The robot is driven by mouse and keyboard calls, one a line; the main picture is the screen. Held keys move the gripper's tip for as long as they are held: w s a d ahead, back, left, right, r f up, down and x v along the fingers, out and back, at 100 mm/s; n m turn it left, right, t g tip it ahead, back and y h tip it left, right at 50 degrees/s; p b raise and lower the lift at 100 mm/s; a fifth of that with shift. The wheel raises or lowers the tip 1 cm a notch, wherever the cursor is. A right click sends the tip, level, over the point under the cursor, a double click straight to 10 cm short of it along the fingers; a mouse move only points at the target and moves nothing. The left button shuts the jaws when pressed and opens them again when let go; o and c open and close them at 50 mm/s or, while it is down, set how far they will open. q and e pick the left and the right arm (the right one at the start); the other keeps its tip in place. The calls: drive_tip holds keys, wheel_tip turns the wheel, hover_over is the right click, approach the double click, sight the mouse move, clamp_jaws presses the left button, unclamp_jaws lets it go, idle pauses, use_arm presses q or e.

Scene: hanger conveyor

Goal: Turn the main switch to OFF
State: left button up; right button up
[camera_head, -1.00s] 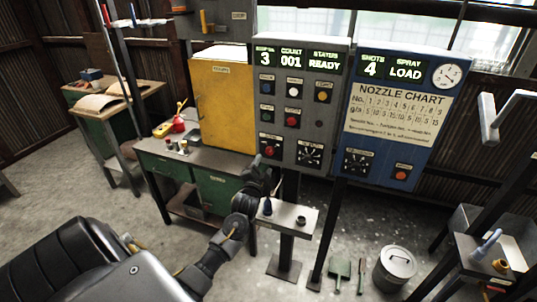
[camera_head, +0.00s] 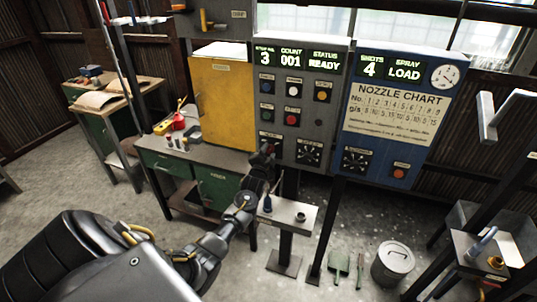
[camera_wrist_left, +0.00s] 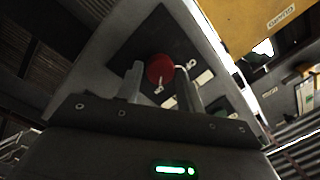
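The main switch, a red rotary knob (camera_wrist_left: 160,69) on a dark plate, shows in the left wrist view. In the head view it sits at the lower left of the grey control panel (camera_head: 318,108), where my left gripper (camera_head: 268,152) largely covers it. My left gripper also shows in the wrist view (camera_wrist_left: 160,86), open, one finger on each side of the knob. A small gap shows at the left finger; whether the right finger touches cannot be told. My right gripper is not in view.
The grey panel's displays are lit and read 3, 001 and READY. A yellow cabinet (camera_head: 222,103) stands left of it and a blue nozzle panel (camera_head: 418,150) right.

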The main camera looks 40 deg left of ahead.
use_arm(q)
drive_tip(key=shift+d, duration=0.1)
drive_tip(key=c, duration=0.6)
drive_tip(key=shift+n, duration=0.5)
drive_tip(key=n, duration=0.6)
drive_tip(key=shift+r+h, duration=0.1)
drive_tip(key=shift+h, duration=0.3)
drive_tip(key=n, duration=0.5)
drive_tip(key=shift+a+g+p, duration=0.2)
drive_tip(key=shift+g+p, duration=0.1)
drive_tip(key=n+h, duration=0.1)
drive_tip(key=n, duration=0.3)
drive_tip(key=shift+n, duration=0.4)
